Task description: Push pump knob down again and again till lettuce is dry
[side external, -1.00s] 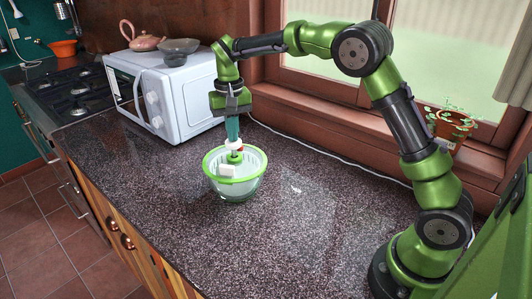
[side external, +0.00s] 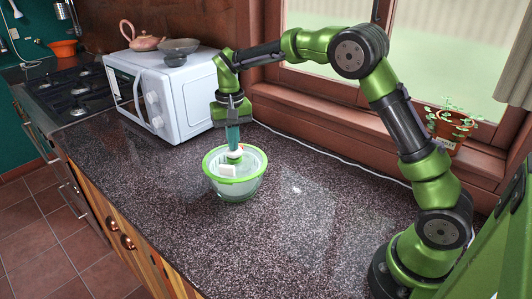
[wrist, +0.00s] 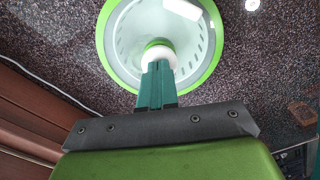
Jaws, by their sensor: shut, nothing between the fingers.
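The salad spinner (side external: 236,190) stands upright on the counter, a clear bowl with a green-rimmed clear lid. Its white-and-green pump knob (side external: 235,154) rises from the lid's centre; it also shows in the wrist view (wrist: 158,54). My gripper (side external: 234,149) points down over the knob with its teal fingers together and empty. In the wrist view the fingertips (wrist: 157,64) overlap the knob's near side and appear to touch its top. A white rectangular part (side external: 227,170) sits on the lid. I cannot make out lettuce inside.
A white microwave (side external: 170,90) stands behind left, with a teapot (side external: 143,36) and bowl (side external: 179,47) on top. A potted plant (side external: 452,122) stands at right. The counter around the spinner is mostly clear.

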